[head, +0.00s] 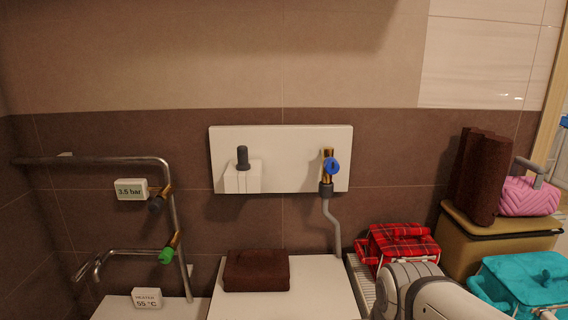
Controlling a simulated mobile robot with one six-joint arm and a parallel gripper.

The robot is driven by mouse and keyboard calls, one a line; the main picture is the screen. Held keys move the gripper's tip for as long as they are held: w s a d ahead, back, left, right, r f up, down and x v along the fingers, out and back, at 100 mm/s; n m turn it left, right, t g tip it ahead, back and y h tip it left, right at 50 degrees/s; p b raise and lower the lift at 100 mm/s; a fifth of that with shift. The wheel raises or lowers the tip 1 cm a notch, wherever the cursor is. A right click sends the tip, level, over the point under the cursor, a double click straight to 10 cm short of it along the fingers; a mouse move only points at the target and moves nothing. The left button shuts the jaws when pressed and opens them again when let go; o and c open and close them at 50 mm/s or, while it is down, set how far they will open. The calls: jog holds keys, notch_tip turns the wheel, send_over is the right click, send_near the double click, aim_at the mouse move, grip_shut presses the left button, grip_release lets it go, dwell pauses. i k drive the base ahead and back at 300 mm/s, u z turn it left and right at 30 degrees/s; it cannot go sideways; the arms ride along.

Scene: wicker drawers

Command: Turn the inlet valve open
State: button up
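A brass valve with a blue handle (332,167) is mounted on the white wall panel (290,178), with a grey hose (333,220) running down from it. Two other valves sit on the metal pipes at the left: one with a dark handle (157,204) and one with a green handle (166,255). No label marks any of them as the inlet valve, and I cannot tell how far any is turned. Part of my pale arm shows at the bottom right, well below the blue handle. My gripper is out of view.
A dark fitting (242,158) stands on the panel's left. A folded brown towel (257,270) lies on the white top (310,296) below. Signs read 3.5 bar (131,190) and heater 55 °C (147,299).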

aim_at(331, 166)
jog(key=u, duration=2.05)
jog(key=i, duration=0.45)
jog(key=z, duration=1.95)
